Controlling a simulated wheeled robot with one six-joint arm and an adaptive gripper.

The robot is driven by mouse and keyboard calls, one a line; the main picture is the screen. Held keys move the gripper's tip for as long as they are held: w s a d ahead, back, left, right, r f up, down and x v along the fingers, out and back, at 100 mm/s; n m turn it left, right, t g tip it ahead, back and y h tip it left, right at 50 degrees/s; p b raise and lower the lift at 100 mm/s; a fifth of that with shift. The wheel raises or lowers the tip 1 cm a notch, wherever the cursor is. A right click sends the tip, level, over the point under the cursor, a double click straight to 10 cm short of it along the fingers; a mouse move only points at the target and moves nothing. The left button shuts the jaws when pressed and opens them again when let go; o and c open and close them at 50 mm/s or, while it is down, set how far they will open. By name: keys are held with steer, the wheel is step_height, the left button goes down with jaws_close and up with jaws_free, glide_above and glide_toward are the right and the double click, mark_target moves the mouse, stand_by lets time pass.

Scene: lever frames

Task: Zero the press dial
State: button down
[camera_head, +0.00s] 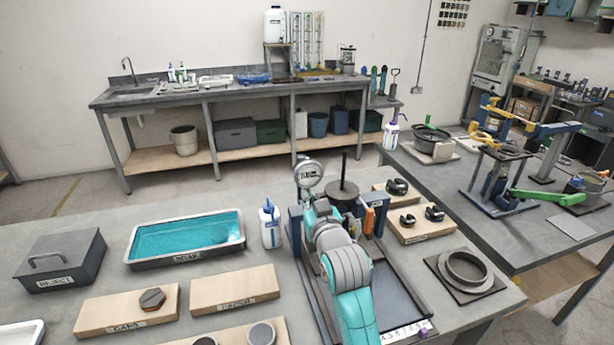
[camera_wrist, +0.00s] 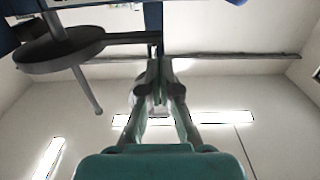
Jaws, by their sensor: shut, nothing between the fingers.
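The press dial (camera_head: 309,173) is a round pale-faced gauge above the left side of the press on the near bench. Its reading is too small to make out. The press has blue posts (camera_head: 295,228), a dark round plate (camera_head: 342,192) with an upright rod, and an orange part (camera_head: 369,221) on its right. My teal and grey arm reaches over the press and hides much of its middle and my fingertips in the head view. In the wrist view, my gripper (camera_wrist: 157,92) points upward, shut and empty. A dark disc (camera_wrist: 58,50) with a rod is left of it, apart.
A white bottle (camera_head: 270,225) stands just left of the press. A blue soak tray (camera_head: 187,240), a reject box (camera_head: 62,262) and wooden boards (camera_head: 235,289) lie further left. Right are boards with black parts (camera_head: 422,224) and a ring (camera_head: 465,269).

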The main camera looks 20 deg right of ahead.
steer(key=shift+a, duration=0.25)
steer(key=shift+f, duration=0.1)
steer(key=shift+s+a+f, duration=0.1)
steer(key=shift+f, duration=0.2)
steer(key=s, duration=0.6)
stand_by(0.4)
